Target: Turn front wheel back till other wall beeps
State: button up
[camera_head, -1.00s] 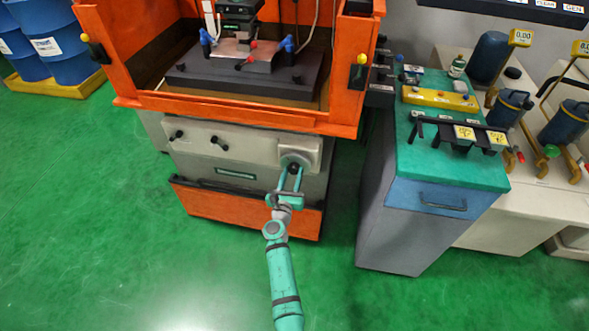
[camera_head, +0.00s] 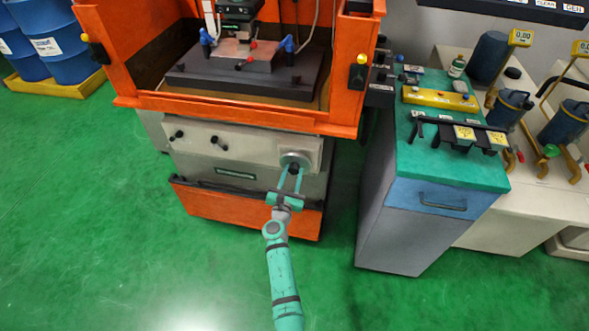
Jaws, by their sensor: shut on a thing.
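The front wheel (camera_head: 296,158) is a round grey handwheel at the right end of the machine's pale front panel (camera_head: 240,151), below the orange tank. My gripper (camera_head: 293,171) reaches up to it from below with its two teal fingers. It is shut on the wheel's dark handle, at the lower part of the wheel. The fingertips hide most of the handle. In the tank, a metal workpiece (camera_head: 232,48) is clamped on a dark table (camera_head: 215,79) under the black head (camera_head: 238,10).
Two dark knobs (camera_head: 179,134) sit at the panel's left. An orange base (camera_head: 250,207) with a dark rail lies behind my gripper. A grey cabinet with a teal top (camera_head: 440,165) stands close on the right. The green floor in front is clear.

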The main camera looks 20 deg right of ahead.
jog(key=o, duration=1.1)
jog(key=v, duration=1)
jog(key=shift+s+a, duration=0.3)
jog(key=shift+f, duration=0.1)
